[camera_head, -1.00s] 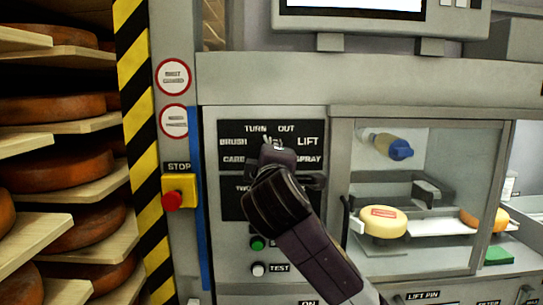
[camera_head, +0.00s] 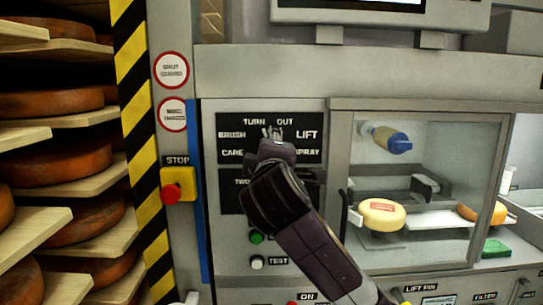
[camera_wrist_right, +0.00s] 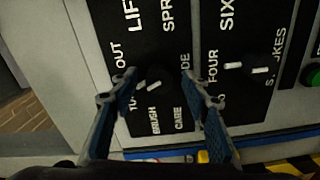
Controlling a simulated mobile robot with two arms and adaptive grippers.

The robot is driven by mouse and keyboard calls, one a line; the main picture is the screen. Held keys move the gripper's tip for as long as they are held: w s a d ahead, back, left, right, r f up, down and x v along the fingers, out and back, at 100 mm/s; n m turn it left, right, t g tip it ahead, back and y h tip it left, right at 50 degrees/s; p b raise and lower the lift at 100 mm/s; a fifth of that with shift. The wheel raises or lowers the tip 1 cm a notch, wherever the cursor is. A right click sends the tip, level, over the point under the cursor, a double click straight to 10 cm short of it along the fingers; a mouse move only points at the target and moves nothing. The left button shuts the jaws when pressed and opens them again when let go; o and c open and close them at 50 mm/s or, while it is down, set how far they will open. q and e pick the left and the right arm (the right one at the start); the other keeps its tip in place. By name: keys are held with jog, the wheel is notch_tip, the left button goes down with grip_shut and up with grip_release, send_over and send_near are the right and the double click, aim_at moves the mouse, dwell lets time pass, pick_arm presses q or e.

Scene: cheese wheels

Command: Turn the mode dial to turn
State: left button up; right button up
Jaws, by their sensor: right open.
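The mode dial (camera_wrist_right: 155,78) is a small dark knob with a pale mark on a black plate (camera_wrist_right: 118,28). Words around it include OUT, LIFT, SPRAY, CARE, BRUSH and a partly covered TURN. In the right wrist view, my right gripper (camera_wrist_right: 158,84) is open, with one blue-padded finger on each side of the dial. I cannot tell whether the fingers touch it, or which word its mark points at. In the head view my right gripper (camera_head: 272,134) is in front of the plate and hides the dial. My left gripper is not in view.
A second dial (camera_wrist_right: 250,69) sits beside it, among FOUR and SIX. A green button (camera_head: 257,237) and a white TEST button (camera_head: 257,262) lie below. A red stop button (camera_head: 171,193) is at left. A cheese wheel (camera_head: 381,214) sits behind the glass at right.

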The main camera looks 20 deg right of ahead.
jog(key=v, duration=1.1)
jog(key=shift+s, duration=0.1)
